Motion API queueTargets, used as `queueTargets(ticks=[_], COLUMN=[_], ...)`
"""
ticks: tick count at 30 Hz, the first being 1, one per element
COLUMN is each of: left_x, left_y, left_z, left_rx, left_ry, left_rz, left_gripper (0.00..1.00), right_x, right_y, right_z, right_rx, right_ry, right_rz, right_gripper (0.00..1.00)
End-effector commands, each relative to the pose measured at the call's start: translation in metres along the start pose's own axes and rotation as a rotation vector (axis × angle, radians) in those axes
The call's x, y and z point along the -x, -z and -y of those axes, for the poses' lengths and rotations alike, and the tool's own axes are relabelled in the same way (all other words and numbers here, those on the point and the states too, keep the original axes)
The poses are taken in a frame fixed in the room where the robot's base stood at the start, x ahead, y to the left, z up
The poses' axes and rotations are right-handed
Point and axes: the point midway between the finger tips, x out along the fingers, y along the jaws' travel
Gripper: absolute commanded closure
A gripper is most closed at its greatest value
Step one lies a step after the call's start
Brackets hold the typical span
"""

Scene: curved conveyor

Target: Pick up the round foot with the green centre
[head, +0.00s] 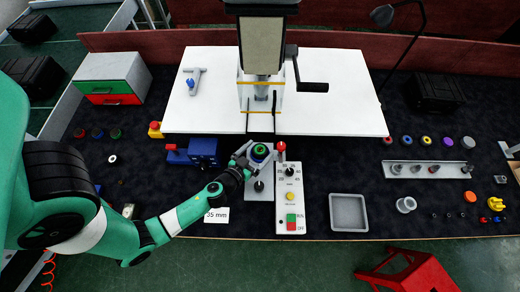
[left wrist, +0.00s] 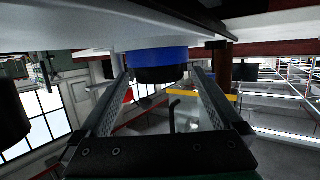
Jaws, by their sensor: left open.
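A round foot with a green centre (head: 260,151) and a dark rim sits at the top of the grey plate, left of the control panel. My left gripper (head: 243,158) reaches it from the left, open, with its fingertips close by it. In the left wrist view a round blue and black piece (left wrist: 158,63) shows between and just beyond the fingertips (left wrist: 160,78). The green centre is hidden in that view. I cannot tell whether the fingers touch the piece. My right gripper is not in view.
A control panel (head: 289,199) with a red-knobbed lever stands right beside the foot. A black-knobbed stick (head: 259,186) is just below it. A blue vise (head: 203,152) is to the left, and the white machine table (head: 345,90) is behind. A grey tray (head: 349,227) lies right.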

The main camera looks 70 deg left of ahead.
Motion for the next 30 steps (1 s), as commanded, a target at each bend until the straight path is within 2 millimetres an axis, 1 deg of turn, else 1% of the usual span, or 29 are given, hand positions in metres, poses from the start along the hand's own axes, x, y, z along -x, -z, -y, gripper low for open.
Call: queueTargets(ticks=[2, 3, 8, 9, 14, 15, 17, 25, 30], left_x=[0.000, 0.000, 0.001, 0.001, 0.001, 0.001, 0.001, 0.001, 0.005], left_y=[0.000, 0.000, 0.000, 0.000, 0.000, 0.000, 0.000, 0.002, 0.014], left_z=[0.000, 0.000, 0.000, 0.000, 0.000, 0.000, 0.000, 0.000, 0.000], left_rx=[0.000, 0.000, 0.000, 0.000, 0.000, 0.000, 0.000, 0.000, 0.002], left_ry=[0.000, 0.000, 0.000, 0.000, 0.000, 0.000, 0.000, 0.000, 0.001], left_rz=[0.000, 0.000, 0.000, 0.000, 0.000, 0.000, 0.000, 0.000, -0.001], left_gripper=[0.00, 0.04, 0.32, 0.40, 0.68, 0.76, 0.86, 0.86, 0.86], right_x=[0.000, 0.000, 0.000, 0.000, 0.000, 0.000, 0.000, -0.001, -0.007], right_y=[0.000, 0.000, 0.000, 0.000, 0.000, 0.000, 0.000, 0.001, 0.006], right_z=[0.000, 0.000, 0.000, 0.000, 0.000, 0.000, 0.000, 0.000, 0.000], right_rx=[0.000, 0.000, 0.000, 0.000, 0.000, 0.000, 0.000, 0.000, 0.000], right_ry=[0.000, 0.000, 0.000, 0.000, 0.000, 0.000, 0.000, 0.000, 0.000], right_rz=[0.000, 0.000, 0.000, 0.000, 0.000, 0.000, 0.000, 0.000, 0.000], right_gripper=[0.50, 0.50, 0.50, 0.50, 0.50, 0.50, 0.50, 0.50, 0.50])
